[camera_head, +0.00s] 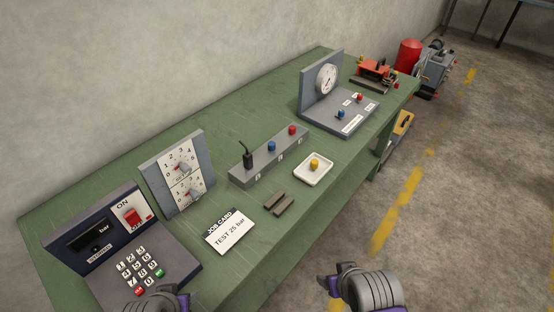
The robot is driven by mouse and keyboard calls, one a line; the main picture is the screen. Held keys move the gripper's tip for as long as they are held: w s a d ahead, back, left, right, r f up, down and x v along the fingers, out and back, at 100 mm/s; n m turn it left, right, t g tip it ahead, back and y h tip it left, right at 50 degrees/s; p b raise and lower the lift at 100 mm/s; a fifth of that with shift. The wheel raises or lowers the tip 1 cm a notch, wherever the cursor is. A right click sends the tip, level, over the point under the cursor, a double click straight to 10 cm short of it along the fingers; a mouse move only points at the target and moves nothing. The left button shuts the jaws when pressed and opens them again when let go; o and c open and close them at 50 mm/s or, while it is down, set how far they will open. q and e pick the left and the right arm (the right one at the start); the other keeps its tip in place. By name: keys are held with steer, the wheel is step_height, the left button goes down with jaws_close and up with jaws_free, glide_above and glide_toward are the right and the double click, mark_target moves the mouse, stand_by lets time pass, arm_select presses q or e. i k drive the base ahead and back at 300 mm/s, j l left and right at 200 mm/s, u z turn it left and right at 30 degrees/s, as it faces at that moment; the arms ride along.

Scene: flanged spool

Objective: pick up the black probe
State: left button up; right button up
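The black probe (247,155) stands upright in the left end of a long grey block (262,166) on the green bench. A blue knob-like piece (271,146) and a red one (292,130) sit further along the same block. My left gripper (160,302) is at the bottom edge by the keypad, mostly cut off by the frame, well short of the probe. My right gripper (334,284) is in front of the bench, over the floor, also apart from the probe. Neither view of the fingers shows whether they are open or shut.
The keypad console (90,245), a dial panel (178,170) and a job card (230,231) lie left of the block. A gauge stand (335,115) is behind right.

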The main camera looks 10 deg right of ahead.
mark_target(248, 160)
steer(key=l, duration=0.3)
steer(key=i+l, duration=0.15)
steer(key=l+u, duration=0.9)
steer(key=u, duration=0.95)
steer(key=i, duration=0.1)
